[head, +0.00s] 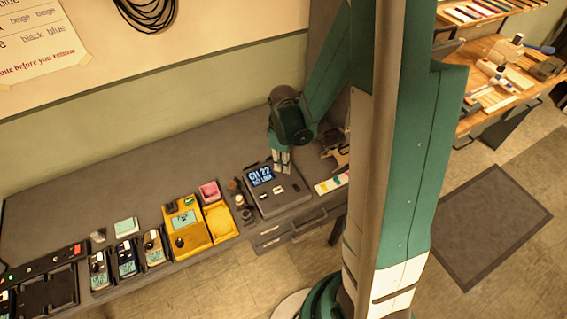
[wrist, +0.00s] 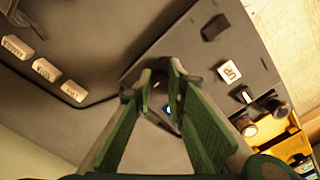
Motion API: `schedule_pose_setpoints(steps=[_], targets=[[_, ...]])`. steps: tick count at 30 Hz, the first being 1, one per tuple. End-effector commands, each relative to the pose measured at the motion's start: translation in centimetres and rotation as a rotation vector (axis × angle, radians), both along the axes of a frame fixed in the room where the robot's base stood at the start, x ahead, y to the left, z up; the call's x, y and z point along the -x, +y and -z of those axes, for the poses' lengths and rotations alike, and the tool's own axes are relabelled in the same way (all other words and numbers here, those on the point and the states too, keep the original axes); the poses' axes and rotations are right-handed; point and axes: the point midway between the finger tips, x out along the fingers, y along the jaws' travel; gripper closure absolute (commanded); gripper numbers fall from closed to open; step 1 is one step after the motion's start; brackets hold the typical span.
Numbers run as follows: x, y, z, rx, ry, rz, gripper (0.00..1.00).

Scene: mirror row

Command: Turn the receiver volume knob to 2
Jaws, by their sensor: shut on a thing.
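The receiver (head: 284,203) is a dark grey box on the bench, with a lit screen (head: 260,175) reading "CH 22" and "NO LINK". My gripper (head: 281,169) points down at the receiver's back right, beside the screen. In the wrist view its green fingers (wrist: 161,88) close in on a small knob at the receiver panel. The fingertips hide most of that knob, and its pointer and scale cannot be read. The panel (wrist: 215,65) also carries a pale "UP" key (wrist: 229,71) and a dark control (wrist: 215,27).
Small knobs or jars (head: 244,212) stand just left of the receiver, then a yellow case (head: 219,222) and a yellow meter (head: 185,225). Several handheld devices line the bench's left part. The bench behind is clear.

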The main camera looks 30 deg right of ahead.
Motion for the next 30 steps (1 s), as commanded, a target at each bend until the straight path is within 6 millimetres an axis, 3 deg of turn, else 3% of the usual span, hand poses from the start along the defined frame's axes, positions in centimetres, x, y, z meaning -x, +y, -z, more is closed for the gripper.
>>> schedule_pose_setpoints(steps=[14, 30], targets=[[0.05, 0.05, 0.15, -0.001, 0.001, 0.128, 0.98], [0.09, 0.06, 0.19, -0.001, 0.001, 0.592, 0.98]])
